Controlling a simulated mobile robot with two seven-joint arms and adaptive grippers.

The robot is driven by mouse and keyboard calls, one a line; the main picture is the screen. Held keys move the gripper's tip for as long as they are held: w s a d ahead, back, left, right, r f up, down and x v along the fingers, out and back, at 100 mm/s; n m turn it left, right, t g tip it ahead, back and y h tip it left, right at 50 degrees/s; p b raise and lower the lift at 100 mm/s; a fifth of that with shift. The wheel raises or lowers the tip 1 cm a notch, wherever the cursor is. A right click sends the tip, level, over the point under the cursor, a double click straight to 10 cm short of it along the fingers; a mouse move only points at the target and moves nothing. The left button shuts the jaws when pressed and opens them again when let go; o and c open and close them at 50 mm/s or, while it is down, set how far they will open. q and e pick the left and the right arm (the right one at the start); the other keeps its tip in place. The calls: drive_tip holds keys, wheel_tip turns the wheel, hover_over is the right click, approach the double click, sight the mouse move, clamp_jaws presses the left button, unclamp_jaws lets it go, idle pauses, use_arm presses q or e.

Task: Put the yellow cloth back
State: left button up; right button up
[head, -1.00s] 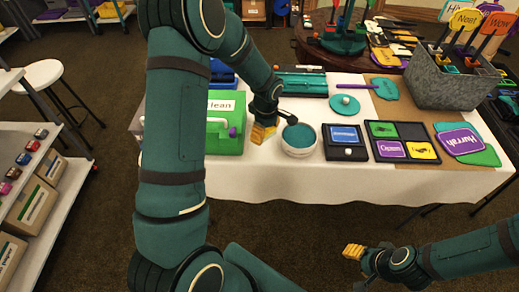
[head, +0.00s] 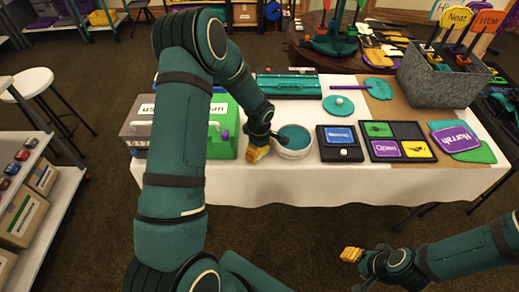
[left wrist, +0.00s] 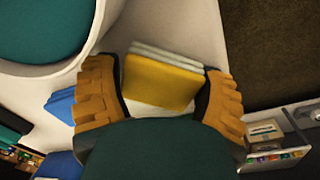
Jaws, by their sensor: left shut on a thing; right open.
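The yellow cloth (left wrist: 160,82) shows in the left wrist view as a folded square between the two orange fingers of my left gripper (left wrist: 160,100), which is shut on it. Pale layers show at its far and near edges; I cannot tell whether they belong to it. In the head view my left gripper (head: 257,153) is low over the white table, just left of a white tub (head: 294,153) with teal contents. The cloth cannot be told from the fingers there. My right gripper (head: 351,254) is open and empty, in front of the table.
A green box (head: 223,149) and a grey box (head: 135,130), both labelled, stand at the table's left, partly behind my left arm. A blue folded thing (left wrist: 62,105) lies beside the gripper. A small black tray (head: 340,153) and a divided tray (head: 398,157) stand right of the tub.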

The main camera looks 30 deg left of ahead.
use_arm(q)
drive_tip(key=o, duration=1.2)
drive_tip(key=shift+f, duration=0.1)
drive_tip(key=shift+c, duration=0.2)
drive_tip(key=shift+r+p, duration=0.3)
drive_tip(key=shift+r, duration=0.05)
wheel_tip(320, 180, up, 12)
drive_tip(key=p, duration=0.2)
drive_tip(key=s+d+f+m+h, duration=0.2)
drive_tip(key=s+d+f+m, duration=0.5)
drive_tip(key=d, duration=0.4)
drive_tip(key=s+d+f+m+t+h, duration=0.1)
drive_tip(key=s+d+f+m+h, duration=0.1)
drive_tip(key=s+d+f+m, duration=0.5)
drive_tip(key=s+d+m, duration=0.1)
drive_tip(key=s+d, duration=0.2)
drive_tip(key=d, duration=0.1)
drive_tip(key=shift+s+m, duration=0.35)
drive_tip(key=shift+m, duration=0.05)
